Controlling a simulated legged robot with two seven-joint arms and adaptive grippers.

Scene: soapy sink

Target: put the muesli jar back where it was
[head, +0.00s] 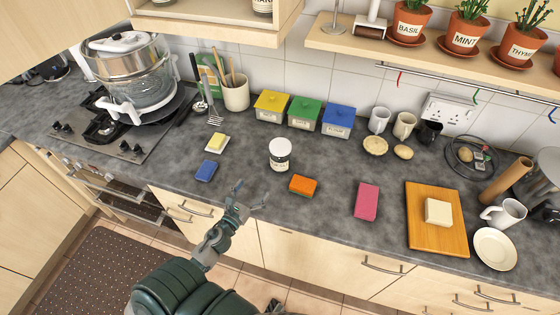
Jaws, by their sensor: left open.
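A jar with a white lid (280,154) and a pale label stands upright on the dark counter (330,172), near the middle; its lettering is too small to read, so I cannot confirm it is the muesli jar. Another labelled jar (262,6) stands on the upper left shelf, mostly cut off by the picture's top edge. My left gripper (248,196) is open and empty near the counter's front edge, below and left of the counter jar and apart from it. My right gripper is not in view.
Yellow, green and blue canisters (305,113) stand behind. The wall cabinet (215,36) overhangs the counter at the back left.

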